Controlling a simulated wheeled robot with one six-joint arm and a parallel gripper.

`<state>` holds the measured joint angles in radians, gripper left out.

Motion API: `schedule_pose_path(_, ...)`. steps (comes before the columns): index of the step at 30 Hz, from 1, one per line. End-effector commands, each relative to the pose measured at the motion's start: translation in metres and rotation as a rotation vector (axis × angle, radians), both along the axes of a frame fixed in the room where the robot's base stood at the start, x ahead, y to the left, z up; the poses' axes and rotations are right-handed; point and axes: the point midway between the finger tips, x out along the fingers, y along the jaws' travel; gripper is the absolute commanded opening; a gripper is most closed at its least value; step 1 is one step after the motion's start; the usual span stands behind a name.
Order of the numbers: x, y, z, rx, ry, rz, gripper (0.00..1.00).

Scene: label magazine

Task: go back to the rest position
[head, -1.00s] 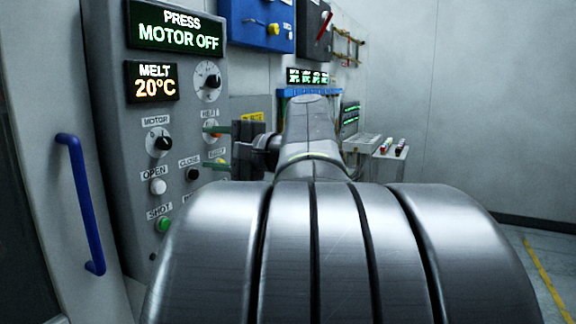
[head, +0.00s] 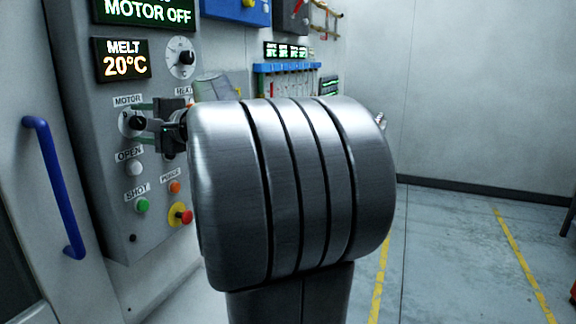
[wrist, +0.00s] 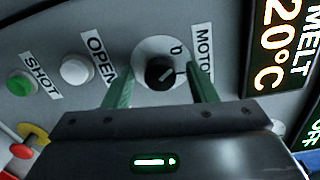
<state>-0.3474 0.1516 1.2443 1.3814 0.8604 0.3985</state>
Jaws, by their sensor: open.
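My gripper (head: 150,123) is open in front of the grey control panel (head: 75,70), close to the black MOTOR knob (head: 131,122). In the wrist view the knob (wrist: 160,72) appears between the two green fingers, which stand apart on either side of it. No contact between fingers and knob shows, and the exact gap to the panel cannot be told. The jaws hold nothing. My own thick arm link covers the middle of the head view and hides part of the panel's right side.
The OPEN button (head: 134,168), SHOT button (head: 142,206) and red stop button (head: 184,215) sit below the knob. A blue door handle (head: 55,185) stands out at left. A blue tool rack (head: 288,68) hangs behind. The floor at right (head: 460,250) is largely clear.

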Motion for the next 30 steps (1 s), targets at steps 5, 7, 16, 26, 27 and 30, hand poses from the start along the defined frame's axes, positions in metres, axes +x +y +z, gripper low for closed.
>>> schedule_pose_path(5,0.001,0.002,0.0,0.0,0.001,0.0,0.52)
schedule_pose_path(7,0.001,0.002,0.0,0.0,0.001,0.0,0.52)
schedule_pose_path(16,-0.002,-0.008,0.0,0.001,-0.002,-0.003,0.52)
schedule_pose_path(26,-0.023,-0.06,0.001,0.001,-0.002,-0.005,0.52)
schedule_pose_path(27,-0.025,-0.066,0.001,0.0,-0.001,-0.005,0.52)
schedule_pose_path(30,-0.032,-0.081,0.002,0.0,-0.001,-0.004,0.52)
